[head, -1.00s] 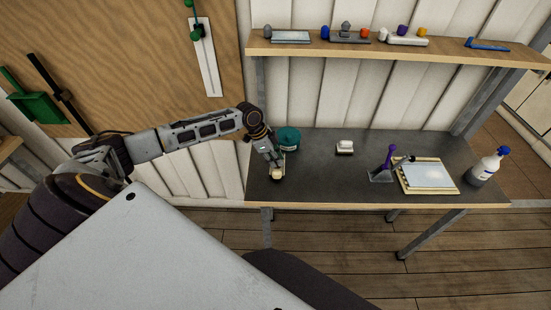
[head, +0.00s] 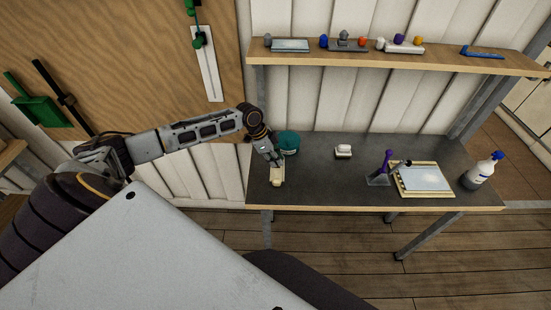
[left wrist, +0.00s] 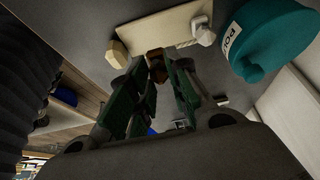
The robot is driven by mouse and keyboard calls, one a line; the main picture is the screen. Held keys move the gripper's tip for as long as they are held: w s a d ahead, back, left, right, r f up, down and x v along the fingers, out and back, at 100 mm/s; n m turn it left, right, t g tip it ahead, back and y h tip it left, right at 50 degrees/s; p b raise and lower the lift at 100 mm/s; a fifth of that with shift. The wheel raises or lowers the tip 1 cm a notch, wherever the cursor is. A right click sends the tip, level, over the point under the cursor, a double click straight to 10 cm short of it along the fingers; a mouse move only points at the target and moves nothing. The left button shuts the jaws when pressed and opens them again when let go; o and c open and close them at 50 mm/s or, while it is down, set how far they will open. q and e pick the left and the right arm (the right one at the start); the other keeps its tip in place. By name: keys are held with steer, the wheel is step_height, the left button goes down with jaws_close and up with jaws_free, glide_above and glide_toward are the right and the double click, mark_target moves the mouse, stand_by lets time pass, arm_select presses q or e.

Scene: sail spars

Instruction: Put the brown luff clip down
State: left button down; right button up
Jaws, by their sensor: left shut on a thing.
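My left gripper (head: 279,163) is over the left end of the dark workbench, beside a teal pot (head: 288,141). In the left wrist view its green-padded fingers (left wrist: 154,70) are shut on a small brown piece, the brown luff clip (left wrist: 155,58), at the fingertips. The clip appears in front of a cream board (left wrist: 160,32), close to its edge. I cannot tell whether the clip touches the board. The head view does not show the clip clearly. My right gripper is not in view.
On the cream board are a beige block (left wrist: 116,50) and a white fitting (left wrist: 203,34). On the bench stand a white block (head: 343,151), a purple-handled tool (head: 387,162), a framed panel (head: 424,178) and a bottle (head: 483,170). A shelf (head: 400,62) hangs above.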

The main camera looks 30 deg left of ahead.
arm_select(q)
steer(key=shift+r+p, duration=0.4)
steer(key=shift+r, duration=0.1)
steer(key=shift+f, duration=0.15)
